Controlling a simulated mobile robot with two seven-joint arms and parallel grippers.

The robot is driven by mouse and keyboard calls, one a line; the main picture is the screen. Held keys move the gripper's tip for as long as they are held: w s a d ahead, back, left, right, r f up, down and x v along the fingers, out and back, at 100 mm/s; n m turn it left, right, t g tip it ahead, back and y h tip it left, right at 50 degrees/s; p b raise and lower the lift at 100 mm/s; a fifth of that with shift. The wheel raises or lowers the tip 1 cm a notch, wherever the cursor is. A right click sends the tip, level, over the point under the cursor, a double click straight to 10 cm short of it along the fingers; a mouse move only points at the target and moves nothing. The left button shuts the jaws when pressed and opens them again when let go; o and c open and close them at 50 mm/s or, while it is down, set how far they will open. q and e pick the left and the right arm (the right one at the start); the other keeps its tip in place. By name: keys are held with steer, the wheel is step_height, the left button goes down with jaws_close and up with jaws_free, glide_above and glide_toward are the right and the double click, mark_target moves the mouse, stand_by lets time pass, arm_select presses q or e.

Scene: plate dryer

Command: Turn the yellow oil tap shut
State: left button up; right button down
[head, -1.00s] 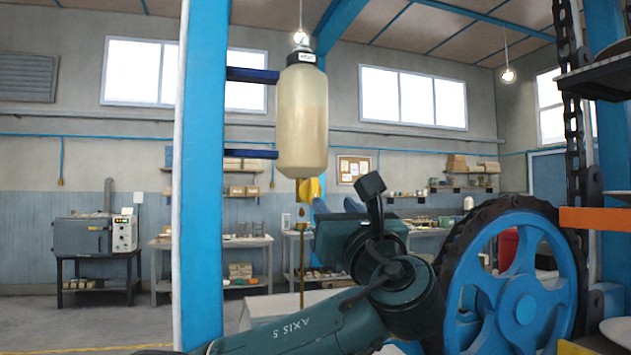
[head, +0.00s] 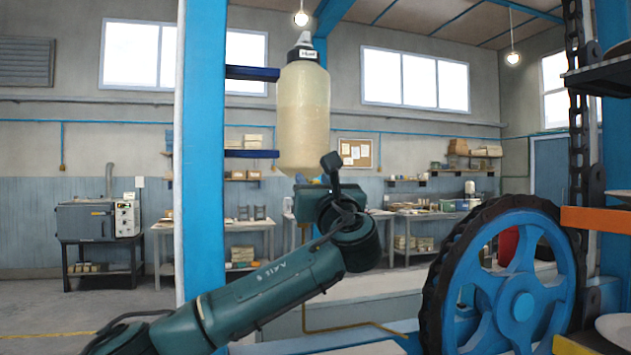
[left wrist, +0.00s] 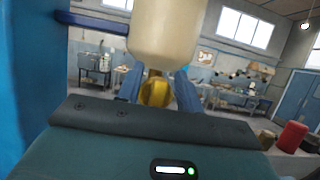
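The yellow oil tap (left wrist: 155,93) sits under the oil bottle (left wrist: 165,35) in the left wrist view. The two blue fingers of my left gripper (left wrist: 158,90) stand apart, one on each side of the tap. The gripper looks open around it; I cannot tell whether either finger touches it. In the head view the pale, part-filled bottle (head: 303,120) hangs upright beside the blue post. My left wrist is just below the bottle and hides the tap and most of the fingers there. My right gripper is in neither view.
Two dark blue brackets (head: 250,74) join the post (head: 203,160) to the bottle's side. A large blue wheel with a black rim (head: 508,285) and a chain (head: 580,120) stand at the right. Workbenches (head: 240,230) are far behind.

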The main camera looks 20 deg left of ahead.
arm_select(q)
steer(key=c, duration=0.7)
steer(key=shift+f, duration=0.1)
jaws_close()
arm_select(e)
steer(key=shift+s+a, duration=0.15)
arm_select(q)
steer(key=shift+f, duration=0.1)
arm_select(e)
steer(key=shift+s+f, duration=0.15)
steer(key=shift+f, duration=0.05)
